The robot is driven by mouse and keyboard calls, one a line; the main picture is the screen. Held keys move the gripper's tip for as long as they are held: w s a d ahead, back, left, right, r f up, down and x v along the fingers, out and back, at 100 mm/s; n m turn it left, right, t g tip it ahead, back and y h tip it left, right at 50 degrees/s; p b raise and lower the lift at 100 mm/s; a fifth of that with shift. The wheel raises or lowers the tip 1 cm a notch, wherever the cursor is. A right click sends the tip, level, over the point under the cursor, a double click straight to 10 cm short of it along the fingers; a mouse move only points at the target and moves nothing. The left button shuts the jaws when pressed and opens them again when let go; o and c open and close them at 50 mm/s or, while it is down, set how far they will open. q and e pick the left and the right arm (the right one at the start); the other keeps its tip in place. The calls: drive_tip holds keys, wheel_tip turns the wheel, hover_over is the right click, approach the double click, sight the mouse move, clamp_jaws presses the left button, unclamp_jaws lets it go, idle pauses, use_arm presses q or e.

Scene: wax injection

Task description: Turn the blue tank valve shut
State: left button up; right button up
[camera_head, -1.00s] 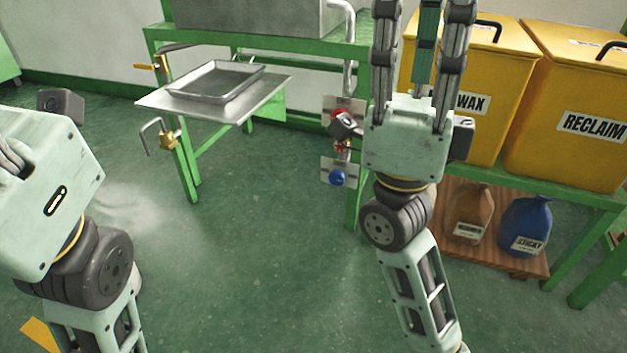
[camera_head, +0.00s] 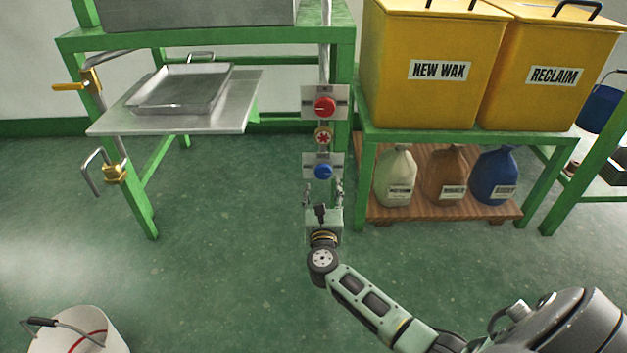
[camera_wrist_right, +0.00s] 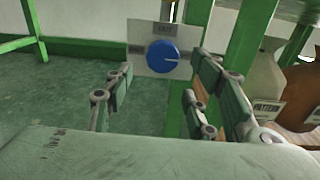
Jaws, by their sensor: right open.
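The blue valve knob (camera_head: 323,171) sits on a grey plate on the vertical pipe, below a red knob (camera_head: 325,106) and a small red handwheel (camera_head: 323,137). My right gripper (camera_head: 322,190) is just below and in front of the blue knob, fingers spread and empty. In the right wrist view the blue knob (camera_wrist_right: 162,56) is seen beyond the open fingers (camera_wrist_right: 160,95), apart from them, with a white mark pointing right. My left gripper is out of view.
A metal tray (camera_head: 180,88) rests on a shelf at left, near brass taps (camera_head: 114,173). Yellow bins (camera_head: 430,90) and several bags (camera_head: 396,178) stand at right. A white bucket (camera_head: 85,330) is at the lower left. The floor between is clear.

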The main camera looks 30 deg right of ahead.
sight(321, 173)
drive_tip(key=b+x, duration=0.2)
drive_tip(key=x, duration=0.3)
drive_tip(key=shift+w+f, duration=0.1)
drive_tip(key=shift+w, duration=0.05)
drive_tip(key=shift+w+d+b, duration=0.2)
drive_tip(key=shift+w+b, duration=0.15)
drive_tip(key=shift+r, duration=0.2)
drive_tip(key=shift+c, duration=0.2)
drive_tip(key=c, duration=1)
